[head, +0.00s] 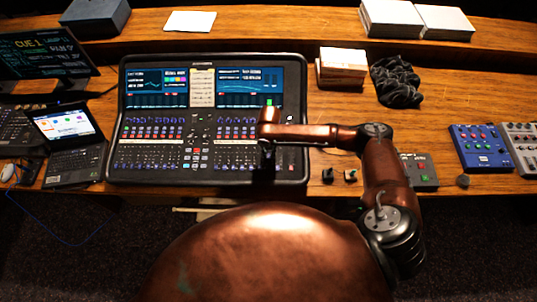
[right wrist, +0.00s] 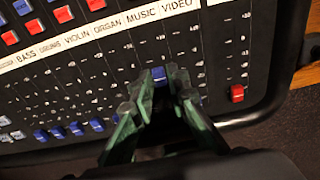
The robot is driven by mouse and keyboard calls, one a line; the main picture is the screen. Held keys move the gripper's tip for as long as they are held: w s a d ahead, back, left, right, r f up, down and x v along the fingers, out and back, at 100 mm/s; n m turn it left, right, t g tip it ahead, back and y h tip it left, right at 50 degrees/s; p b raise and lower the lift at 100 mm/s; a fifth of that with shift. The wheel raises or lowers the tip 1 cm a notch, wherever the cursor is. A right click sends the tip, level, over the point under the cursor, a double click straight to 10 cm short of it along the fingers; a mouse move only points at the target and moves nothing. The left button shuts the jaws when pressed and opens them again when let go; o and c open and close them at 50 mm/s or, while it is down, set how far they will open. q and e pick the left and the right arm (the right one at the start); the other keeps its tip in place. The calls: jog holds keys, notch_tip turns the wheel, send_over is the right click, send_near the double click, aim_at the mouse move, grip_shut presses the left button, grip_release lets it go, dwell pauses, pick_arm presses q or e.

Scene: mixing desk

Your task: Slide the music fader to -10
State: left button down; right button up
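The mixing desk (head: 117,140) stands on the wooden table in the head view. My right gripper (head: 267,165) points down at its lower right part. In the right wrist view, the green fingers of my right gripper (right wrist: 161,84) stand close on both sides of a blue fader cap (right wrist: 160,74), apparently shut on it. This cap seems to be in the column under the MUSIC label (right wrist: 143,12), so I take it as the music fader. It sits higher up its track than the neighbouring blue caps. The scale mark beside it is unreadable. My left gripper is not in view.
Other blue fader caps (right wrist: 76,128) sit low in a row to the left. A red fader cap (right wrist: 237,93) sits to the right, near the desk's edge. A laptop (head: 72,140) stands left of the desk; a small blue mixer (head: 482,147) lies to the right.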

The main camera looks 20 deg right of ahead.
aim_at(269, 156)
jog(key=shift+r, duration=0.15)
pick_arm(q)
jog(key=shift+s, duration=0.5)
pick_arm(e)
notch_tip(269, 156, up, 12)
dwell(0.5)
